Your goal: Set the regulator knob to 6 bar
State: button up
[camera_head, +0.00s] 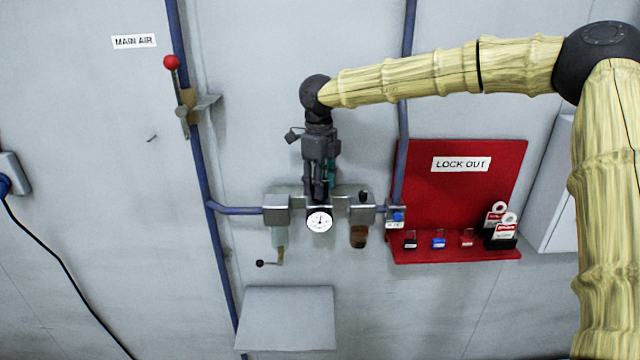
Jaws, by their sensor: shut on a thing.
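The regulator unit sits on the wall in the middle of the view, with a round white pressure gauge (319,220) on its front. The gauge needle is small and points roughly upward; I cannot read its value. My gripper (319,190) reaches down from above onto the middle of the unit, just above the gauge. It is shut on the regulator knob, which is mostly hidden by the fingers. Grey metal blocks (276,209) stand at either side, with a clear bowl (279,237) below on the left and a brown bowl (359,236) on the right.
A red lock-out board (465,198) with padlocks and tags hangs to the right. A red-knobbed lever (172,62) is on the blue pipe under the "MAIN AIR" label at upper left. A small handle (262,263) projects below the clear bowl. A grey panel (286,318) lies below.

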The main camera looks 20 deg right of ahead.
jog(key=m, duration=0.4)
jog(key=shift+m, duration=0.3)
jog(key=m+b, duration=0.1)
jog(key=m, duration=0.2)
jog(key=shift+m, duration=0.3)
jog(key=m+b, duration=0.1)
jog(key=m, duration=0.3)
jog(key=shift+a+m+b, duration=0.1)
jog(key=shift+m+b, duration=0.55)
jog(key=shift+m, duration=1.45)
jog(key=o, duration=1)
jog(key=shift+r, duration=0.15)
